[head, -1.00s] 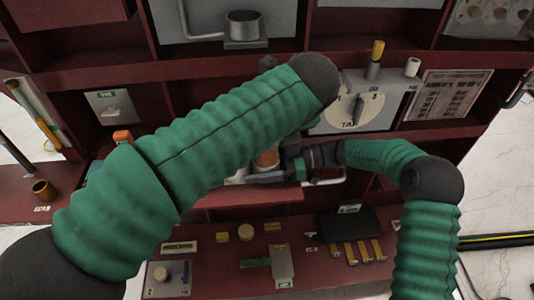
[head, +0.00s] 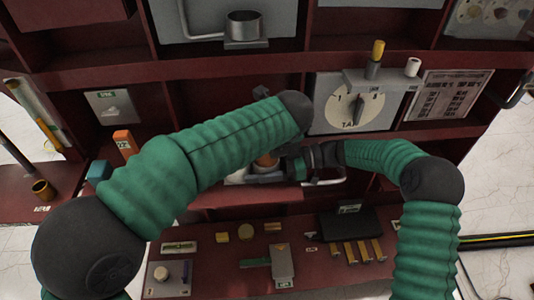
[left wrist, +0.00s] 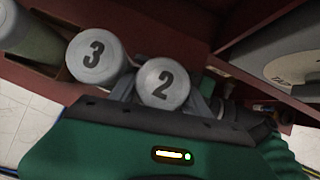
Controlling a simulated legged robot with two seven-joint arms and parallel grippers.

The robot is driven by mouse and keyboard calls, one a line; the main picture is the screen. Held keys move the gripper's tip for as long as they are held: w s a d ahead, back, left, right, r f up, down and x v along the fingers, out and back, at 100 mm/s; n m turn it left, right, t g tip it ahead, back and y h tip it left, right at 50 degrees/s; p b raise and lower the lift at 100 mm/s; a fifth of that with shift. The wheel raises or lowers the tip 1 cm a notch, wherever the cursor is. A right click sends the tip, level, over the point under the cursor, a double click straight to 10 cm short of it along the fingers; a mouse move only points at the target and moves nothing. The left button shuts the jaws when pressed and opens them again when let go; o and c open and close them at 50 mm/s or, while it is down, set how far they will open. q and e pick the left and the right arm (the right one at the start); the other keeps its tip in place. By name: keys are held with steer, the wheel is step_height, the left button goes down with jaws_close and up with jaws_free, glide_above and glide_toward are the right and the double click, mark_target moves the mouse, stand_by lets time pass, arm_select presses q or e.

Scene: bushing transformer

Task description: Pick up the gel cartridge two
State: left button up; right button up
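Gel cartridge two (left wrist: 163,84) is a grey-white cylinder with a black "2" on its end, in the middle of the left wrist view. The similar cartridge three (left wrist: 96,57) stands just left of it. My left gripper (left wrist: 162,98) has its grey fingers spread to either side of cartridge two; I cannot tell if they touch it. In the head view my left arm hides this gripper and the cartridges cannot be made out. My right gripper (head: 293,167) is by the middle shelf, partly hidden, its opening unclear.
A grey panel with a white TAP dial (head: 352,105) stands right of my left forearm. Dark red shelf walls enclose the space. The lower shelf holds a black box (head: 349,224), several yellow-brown bars and small parts. An orange-topped item (head: 123,141) stands at left.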

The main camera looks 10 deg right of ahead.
arm_select(q)
steer(key=c, duration=0.8)
steer(key=shift+r, duration=0.15)
step_height(320, 180, up, 10)
steer(key=shift+f, duration=0.1)
arm_select(e)
steer(key=o, duration=1)
steer(key=shift+o, duration=0.2)
